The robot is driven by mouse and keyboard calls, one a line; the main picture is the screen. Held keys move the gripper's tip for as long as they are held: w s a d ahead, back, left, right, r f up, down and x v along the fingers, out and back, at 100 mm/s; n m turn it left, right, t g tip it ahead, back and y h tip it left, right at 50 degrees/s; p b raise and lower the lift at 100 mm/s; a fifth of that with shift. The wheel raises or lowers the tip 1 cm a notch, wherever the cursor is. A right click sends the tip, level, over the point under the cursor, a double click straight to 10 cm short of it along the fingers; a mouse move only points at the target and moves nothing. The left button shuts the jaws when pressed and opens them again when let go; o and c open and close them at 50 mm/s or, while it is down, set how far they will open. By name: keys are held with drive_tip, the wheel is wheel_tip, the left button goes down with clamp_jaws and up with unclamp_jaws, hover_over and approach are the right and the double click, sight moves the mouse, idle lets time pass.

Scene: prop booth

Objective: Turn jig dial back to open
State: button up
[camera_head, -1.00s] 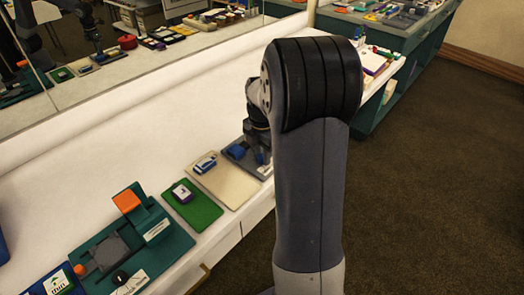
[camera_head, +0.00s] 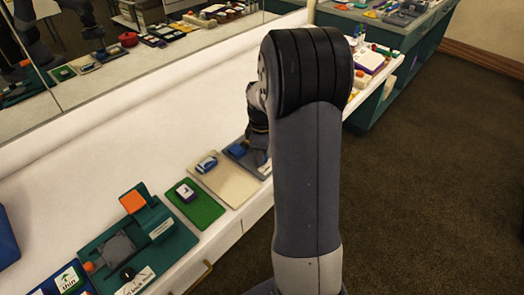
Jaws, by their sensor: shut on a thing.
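My gripper (camera_head: 260,158) is low at the far end of the row on the white counter, mostly hidden behind my own arm. It is at a dark grey plate (camera_head: 236,149) with a blue part (camera_head: 238,152) on it. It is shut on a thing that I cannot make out. I cannot tell which part is the task's dial.
Between the two stand a green mat (camera_head: 207,212) with a small purple-and-white block (camera_head: 186,193) and a beige mat (camera_head: 232,192) with a blue-and-white item (camera_head: 207,163). A mirror lines the back of the counter (camera_head: 150,135). The floor (camera_head: 430,180) at right is clear.

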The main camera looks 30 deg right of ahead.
drive_tip(key=m+p, duration=0.1)
drive_tip(key=m, duration=0.6)
idle(0.5)
drive_tip(key=o, duration=1)
drive_tip(key=shift+c, duration=0.2)
wheel_tip(320, 180, up, 11)
drive_tip(key=shift+p, duration=0.4)
drive_tip(key=shift+f, duration=0.15)
wheel_tip(320, 180, down, 11)
drive_tip(key=shift+r+b, duration=0.1)
drive_tip(key=shift+b, duration=0.3)
